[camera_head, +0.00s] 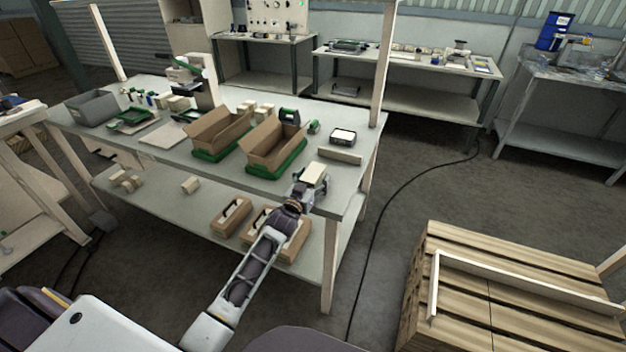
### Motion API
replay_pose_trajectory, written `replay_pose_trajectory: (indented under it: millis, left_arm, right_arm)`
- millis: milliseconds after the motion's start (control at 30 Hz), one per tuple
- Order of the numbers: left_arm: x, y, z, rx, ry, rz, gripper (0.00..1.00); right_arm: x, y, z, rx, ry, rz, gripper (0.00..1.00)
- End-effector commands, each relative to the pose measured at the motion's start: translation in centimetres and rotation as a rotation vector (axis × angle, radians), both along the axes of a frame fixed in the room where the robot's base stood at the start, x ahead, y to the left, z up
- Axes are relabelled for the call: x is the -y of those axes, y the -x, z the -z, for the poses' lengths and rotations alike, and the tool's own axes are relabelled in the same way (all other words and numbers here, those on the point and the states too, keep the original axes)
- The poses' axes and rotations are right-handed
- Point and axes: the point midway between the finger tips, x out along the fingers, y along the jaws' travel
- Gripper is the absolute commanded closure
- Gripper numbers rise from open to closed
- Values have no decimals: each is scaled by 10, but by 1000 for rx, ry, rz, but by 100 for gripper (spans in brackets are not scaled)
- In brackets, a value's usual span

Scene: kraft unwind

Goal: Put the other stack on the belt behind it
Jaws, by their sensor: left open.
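My left gripper (305,188) reaches over the front right part of the workbench. A cream block or small stack (314,174) shows right at its fingers; the jaws are open, and I cannot tell whether they touch it. Other small cream stacks stand farther back on the bench, one group (178,103) at the left and one (262,110) behind the boxes. Two open cardboard boxes, a left one (215,131) and a right one (270,143), sit on green bases. I cannot clearly make out a belt. My right gripper is not in view.
A low beige strip (340,156) and a dark device with a pale top (343,137) lie near the gripper. A grey bin (92,107) is at the bench's left end. An upright post (384,65) rises at its right corner. A wooden pallet (510,290) stands at right.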

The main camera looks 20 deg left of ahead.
Motion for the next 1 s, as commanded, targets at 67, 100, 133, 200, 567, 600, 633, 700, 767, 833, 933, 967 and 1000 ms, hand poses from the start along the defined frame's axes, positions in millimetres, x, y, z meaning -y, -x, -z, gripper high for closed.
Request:
replay_pose_trajectory:
  millis: [67, 100, 133, 200, 567, 600, 633, 700, 767, 833, 933, 967, 1000]
  left_arm:
    - [0, 0, 0, 0, 0, 0, 28]
    - [0, 0, 0, 0, 0, 0, 28]
    - [0, 0, -1, 0, 0, 0, 28]
    - [0, 0, -2, 0, 0, 0, 28]
    - [-1, 18, -2, -1, 0, 0, 28]
    - [-1, 21, -2, -1, 0, 0, 28]
    - [-1, 24, -2, -1, 0, 0, 28]
    - [-1, 30, -2, -1, 0, 0, 28]
    - [-1, 35, -2, -2, 0, 0, 28]
    - [-1, 41, -2, -1, 0, 0, 28]
    - [-2, 50, -2, -1, 0, 0, 28]
    - [-2, 53, -2, -1, 0, 0, 28]
    - [-2, 56, -2, -1, 0, 0, 28]
  right_arm:
    - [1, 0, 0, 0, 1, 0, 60]
    - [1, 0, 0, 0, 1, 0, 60]
    - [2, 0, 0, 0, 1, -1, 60]
    - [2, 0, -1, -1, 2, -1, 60]
    - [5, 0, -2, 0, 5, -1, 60]
    - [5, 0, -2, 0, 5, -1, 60]
    - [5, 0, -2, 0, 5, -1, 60]
    - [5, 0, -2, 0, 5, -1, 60]
    - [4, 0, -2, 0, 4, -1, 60]
    - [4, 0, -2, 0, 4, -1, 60]
    - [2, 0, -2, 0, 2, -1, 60]
    - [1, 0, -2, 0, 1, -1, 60]
    - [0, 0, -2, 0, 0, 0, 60]
